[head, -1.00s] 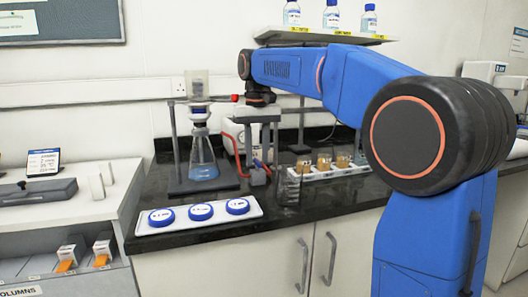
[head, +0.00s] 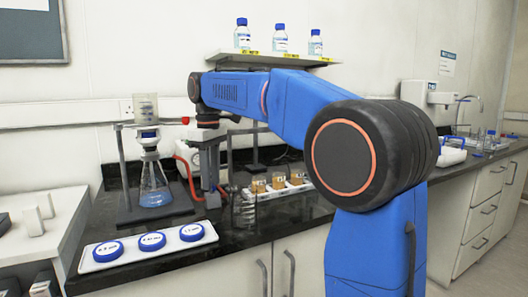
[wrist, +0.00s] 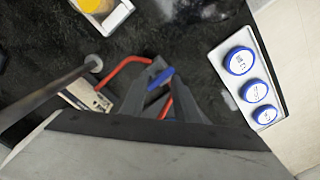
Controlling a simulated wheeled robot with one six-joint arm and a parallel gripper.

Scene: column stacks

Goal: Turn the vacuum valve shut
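The vacuum valve's blue lever (wrist: 160,78) shows in the wrist view, with red hose (wrist: 122,68) at it. My gripper (wrist: 163,88) points down at the valve, its grey fingers either side of the lever with a gap between them. I cannot tell whether a finger touches it. In the head view my gripper (head: 211,190) is low over the counter and hides most of the valve. The filter flask (head: 155,185), holding blue liquid, stands to its left, with red hose (head: 187,172) between.
A white tray with blue-capped discs (head: 150,243) lies at the front left. A rack of amber-filled vials (head: 278,188) stands to the right of my gripper. A stand rod (wrist: 48,98) runs close beside my gripper in the wrist view. A bottle shelf (head: 270,58) is above.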

